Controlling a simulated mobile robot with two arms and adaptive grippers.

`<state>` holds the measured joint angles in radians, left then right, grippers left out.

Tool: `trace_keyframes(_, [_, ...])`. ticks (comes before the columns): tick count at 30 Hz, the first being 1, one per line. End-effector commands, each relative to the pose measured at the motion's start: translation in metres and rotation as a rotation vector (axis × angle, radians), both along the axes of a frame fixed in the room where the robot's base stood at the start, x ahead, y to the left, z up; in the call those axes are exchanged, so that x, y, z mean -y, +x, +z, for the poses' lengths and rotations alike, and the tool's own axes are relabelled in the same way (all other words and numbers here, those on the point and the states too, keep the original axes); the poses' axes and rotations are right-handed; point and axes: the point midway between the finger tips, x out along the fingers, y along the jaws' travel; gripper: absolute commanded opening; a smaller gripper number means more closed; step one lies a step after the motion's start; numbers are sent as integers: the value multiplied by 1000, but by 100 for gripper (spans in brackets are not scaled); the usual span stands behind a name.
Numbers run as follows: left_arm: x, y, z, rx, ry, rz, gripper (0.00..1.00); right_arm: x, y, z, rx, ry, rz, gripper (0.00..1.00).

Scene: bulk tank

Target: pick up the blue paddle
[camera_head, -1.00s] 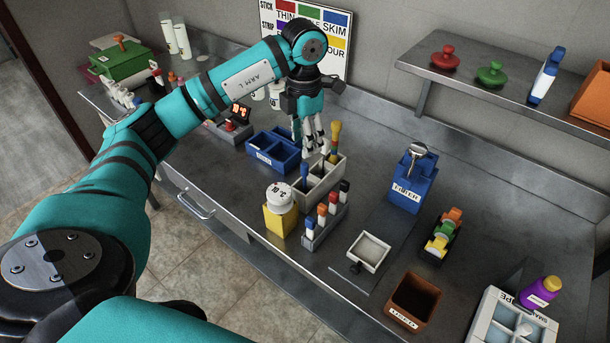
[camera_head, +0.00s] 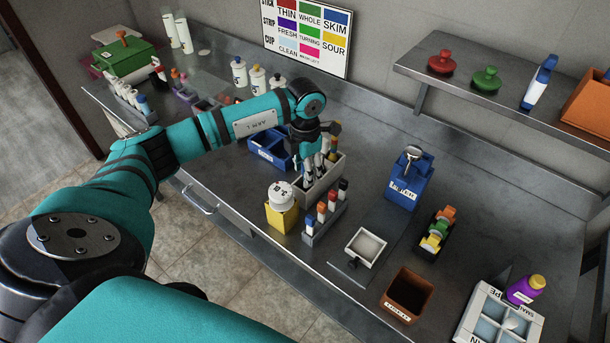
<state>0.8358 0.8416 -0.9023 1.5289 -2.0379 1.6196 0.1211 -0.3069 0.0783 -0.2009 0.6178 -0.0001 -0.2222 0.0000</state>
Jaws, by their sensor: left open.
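My left gripper (camera_head: 318,167) points down, open, at the grey divided holder (camera_head: 325,187) in the middle of the counter. Its fingers are at or just above the holder's compartments. A thin blue upright piece (camera_head: 307,169), likely the blue paddle, shows among the fingers; most of it is hidden. I cannot tell whether the fingers touch it. A yellow-topped brush in the same holder is mostly hidden behind the gripper. My right gripper is not in view.
Close around the holder are a blue bin (camera_head: 266,152), a yellow container with a white lid (camera_head: 281,209) and a rack of coloured-cap vials (camera_head: 324,214). A blue stand (camera_head: 407,186) is to the right. The counter between holder and blue stand is clear.

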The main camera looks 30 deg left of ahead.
Motion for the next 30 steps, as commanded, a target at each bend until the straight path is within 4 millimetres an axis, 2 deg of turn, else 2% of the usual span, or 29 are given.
trace_keyframes(1, [0, 0, 0, 0, 0, 0, 45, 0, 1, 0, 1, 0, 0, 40])
trace_keyframes(9, [0, 0, 0, 0, 0, 0, 10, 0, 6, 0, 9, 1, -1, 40])
trace_keyframes(12, [0, 0, 1, 0, 0, 1, 0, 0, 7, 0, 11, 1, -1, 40])
trace_keyframes(23, [0, 0, 2, 1, 0, 1, 0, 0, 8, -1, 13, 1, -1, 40])
trace_keyframes(26, [0, 1, 9, 4, -2, 1, 0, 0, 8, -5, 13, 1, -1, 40])
trace_keyframes(30, [0, 2, 33, 8, -2, 0, 0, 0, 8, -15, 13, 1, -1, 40])
